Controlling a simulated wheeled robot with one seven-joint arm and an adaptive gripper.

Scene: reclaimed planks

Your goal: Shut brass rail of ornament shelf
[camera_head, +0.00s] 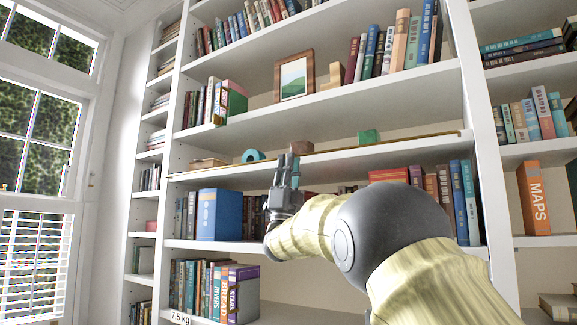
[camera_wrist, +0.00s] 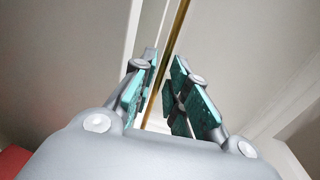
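The brass rail (camera_head: 400,140) runs along the front of the ornament shelf (camera_head: 350,157) in the head view, most clearly on the right half. A teal ring (camera_head: 253,155), a brown block (camera_head: 301,147) and a green block (camera_head: 369,137) are on that shelf. My gripper (camera_head: 287,160) points upward at the shelf's front edge, just left of the brown block. In the wrist view the rail (camera_wrist: 181,22) passes in line between the two teal-padded fingers (camera_wrist: 164,62). The fingers are apart, with narrow gaps beside the rail. Whether the rail is within their reach is unclear.
A framed picture (camera_head: 294,77) and books stand on the shelf above. A blue binder (camera_head: 219,214) and more books fill the shelf below, near my arm. A white upright (camera_head: 489,150) bounds the bay on the right. A window (camera_head: 40,130) is at the left.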

